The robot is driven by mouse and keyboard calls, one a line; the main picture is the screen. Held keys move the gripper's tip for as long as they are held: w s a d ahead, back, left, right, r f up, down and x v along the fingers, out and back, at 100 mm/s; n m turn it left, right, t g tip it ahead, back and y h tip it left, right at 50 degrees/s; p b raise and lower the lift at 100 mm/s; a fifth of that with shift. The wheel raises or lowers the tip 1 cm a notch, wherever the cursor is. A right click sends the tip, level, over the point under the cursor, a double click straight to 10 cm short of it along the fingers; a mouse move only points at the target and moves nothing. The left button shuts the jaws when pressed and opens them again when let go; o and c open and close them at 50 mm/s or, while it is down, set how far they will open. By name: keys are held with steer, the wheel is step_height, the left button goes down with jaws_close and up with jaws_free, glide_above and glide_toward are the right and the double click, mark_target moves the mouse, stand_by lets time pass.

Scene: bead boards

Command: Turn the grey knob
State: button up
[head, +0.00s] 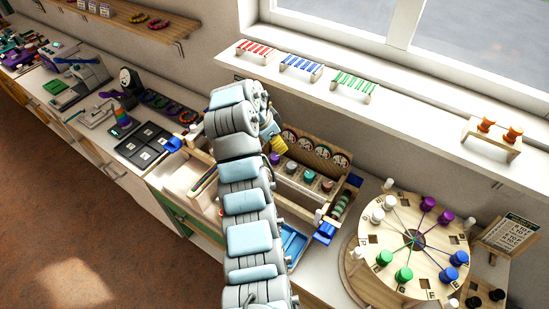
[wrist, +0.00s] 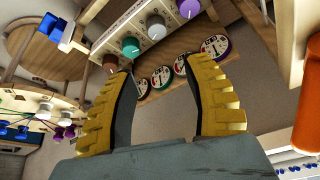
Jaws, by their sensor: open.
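The grey knob (head: 291,167) stands in a row of knobs on the wooden dial panel, between the purple knob (head: 275,158) and the teal knob (head: 309,176). In the wrist view the grey knob (wrist: 156,27) shows near the top, past my fingertips. My gripper (wrist: 155,66) is open, with its yellow-padded fingers wide apart and nothing between them. The grey knob lies beyond the gap, apart from both fingers. In the head view my arm hides most of the gripper; only a yellow finger shows beside the panel.
A brown knob (head: 327,185) ends the row. Round dials (head: 323,152) line the board behind the knobs. A round wooden board with coloured pegs (head: 375,240) stands to the right. An orange cylinder (wrist: 308,120) is close at right in the wrist view.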

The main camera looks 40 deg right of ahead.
steer(key=p, duration=0.2)
glide_toward(291, 165)
steer(key=shift+x, duration=5.2)
steer(key=c, duration=0.9)
